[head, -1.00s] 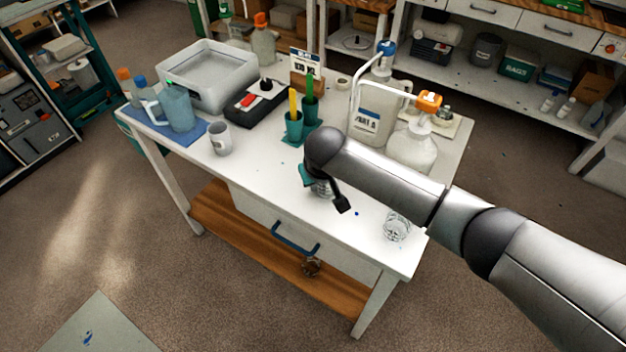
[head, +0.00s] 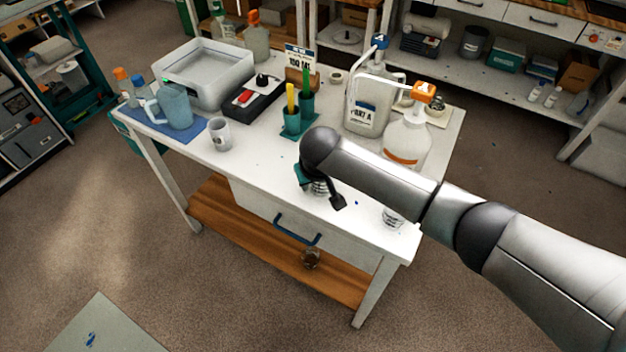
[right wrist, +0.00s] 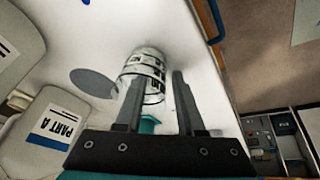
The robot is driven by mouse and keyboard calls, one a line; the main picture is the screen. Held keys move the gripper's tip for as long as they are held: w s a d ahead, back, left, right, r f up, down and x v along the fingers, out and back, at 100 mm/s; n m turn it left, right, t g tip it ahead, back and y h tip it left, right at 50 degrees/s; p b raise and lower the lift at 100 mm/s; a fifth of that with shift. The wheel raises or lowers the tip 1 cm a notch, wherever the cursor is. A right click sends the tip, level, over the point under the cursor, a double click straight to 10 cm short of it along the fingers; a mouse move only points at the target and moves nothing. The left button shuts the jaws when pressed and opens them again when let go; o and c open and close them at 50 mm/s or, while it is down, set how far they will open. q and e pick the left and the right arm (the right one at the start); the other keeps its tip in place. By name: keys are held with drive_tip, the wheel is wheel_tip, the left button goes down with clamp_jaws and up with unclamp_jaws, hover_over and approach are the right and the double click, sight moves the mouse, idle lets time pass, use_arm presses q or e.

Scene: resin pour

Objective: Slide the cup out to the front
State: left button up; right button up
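A clear cup with dark printed markings (right wrist: 146,68) shows in the right wrist view, on the white bench top. My right gripper (right wrist: 156,78) is open. Its left finger overlaps the cup in the picture, and its right finger stands just right of the cup with a gap; I cannot tell whether either touches. In the head view my right gripper (head: 312,179) is mostly hidden by its own wrist, with part of a clear cup (head: 321,188) below it near the bench's front edge. Another clear cup (head: 392,218) stands at the right front corner. My left gripper is out of view.
The Part A jug (head: 367,112) and an orange-capped bottle (head: 407,140) stand behind my right arm. Green holders with sticks (head: 292,122), a grey mug (head: 220,134) and a blue pitcher (head: 175,107) stand left. A blue drawer handle (head: 297,229) is below the front edge.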

drive_tip(key=shift+o, duration=0.5)
drive_tip(key=shift+r, duration=0.25)
drive_tip(key=p+v, duration=0.5)
drive_tip(key=v, duration=0.9)
drive_tip(key=shift+s+r, duration=0.2)
drive_tip(key=shift+r, duration=0.15)
